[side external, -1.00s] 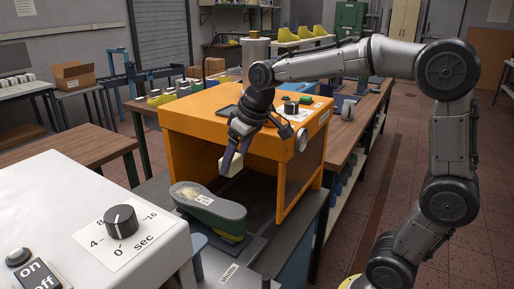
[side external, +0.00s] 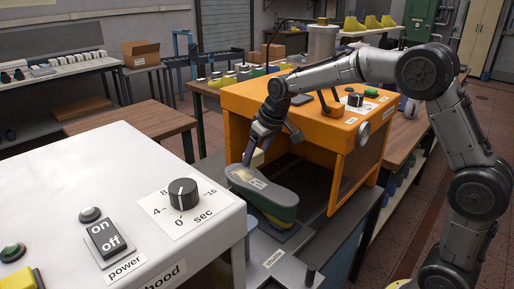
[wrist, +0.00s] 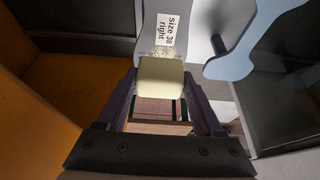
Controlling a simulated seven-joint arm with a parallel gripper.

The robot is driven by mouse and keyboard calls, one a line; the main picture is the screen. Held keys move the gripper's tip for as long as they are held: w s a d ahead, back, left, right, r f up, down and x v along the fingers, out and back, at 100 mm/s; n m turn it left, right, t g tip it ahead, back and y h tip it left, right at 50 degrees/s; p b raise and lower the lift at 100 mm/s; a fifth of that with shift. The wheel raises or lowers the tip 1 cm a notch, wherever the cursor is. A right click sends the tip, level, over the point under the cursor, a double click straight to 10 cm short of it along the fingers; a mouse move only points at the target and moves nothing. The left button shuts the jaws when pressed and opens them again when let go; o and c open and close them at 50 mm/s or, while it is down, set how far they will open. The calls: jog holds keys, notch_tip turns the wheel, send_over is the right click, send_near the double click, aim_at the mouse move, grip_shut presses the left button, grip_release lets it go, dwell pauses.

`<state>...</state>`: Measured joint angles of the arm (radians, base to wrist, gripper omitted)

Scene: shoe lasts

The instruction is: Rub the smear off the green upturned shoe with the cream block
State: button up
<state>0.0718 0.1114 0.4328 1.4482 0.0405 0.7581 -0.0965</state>
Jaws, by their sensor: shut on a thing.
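The upturned shoe (side external: 272,200) sits sole up in the side view, with a grey-green sole and a dark green body. My gripper (wrist: 161,92) is shut on the cream block (wrist: 161,77), which also shows in the side view (side external: 258,158). The block is at the smeared end, close beside the smear. I cannot tell whether it touches the sole.
The orange cabinet (side external: 238,128) stands open-fronted close behind the shoe. A white machine (side external: 110,150) with a dial and power switch fills the left front. A grey plate labelled "shuttle" (side external: 278,262) lies in front of the shoe. A light blue curved part (wrist: 235,62) shows beside the shoe.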

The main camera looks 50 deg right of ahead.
jog(key=shift+f, duration=2)
jog(key=shift+w+f, duration=0.45)
jog(key=shift+f, duration=0.15)
jog(key=shift+c, duration=0.6)
jog(key=shift+w+f, duration=0.15)
jog(key=shift+w, duration=3.6)
jog(key=shift+s, duration=4.35)
jog(key=shift+w+r, duration=0.15)
jog(key=shift+r, duration=4.05)
